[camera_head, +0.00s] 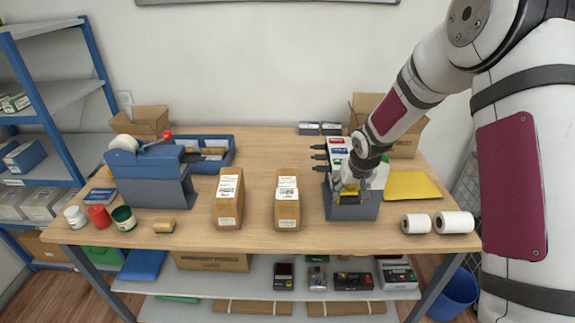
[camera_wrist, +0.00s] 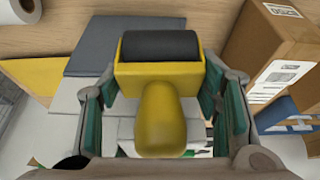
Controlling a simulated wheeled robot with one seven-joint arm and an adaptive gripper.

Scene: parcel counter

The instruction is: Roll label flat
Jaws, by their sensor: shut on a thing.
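My gripper (camera_head: 348,188) is shut on a yellow hand roller with a dark cylinder (camera_wrist: 160,47). The roller's yellow handle (camera_wrist: 160,118) sits between the finger pads in the wrist view. In the head view the gripper and roller are in front of the blue-grey holder (camera_head: 352,211); whether they touch it I cannot tell. A brown parcel (camera_head: 287,217) with a white label (camera_head: 287,187) on top stands left of the gripper; it also shows at the right of the wrist view (camera_wrist: 282,45). A second labelled parcel (camera_head: 228,213) stands farther left.
Two white rolls (camera_head: 416,224) and a yellow envelope (camera_head: 412,186) lie to the right. A tape dispenser (camera_head: 155,180), a blue tray (camera_head: 218,142) and several small jars and rolls occupy the left. Bare tabletop (camera_head: 257,170) lies between the two parcels.

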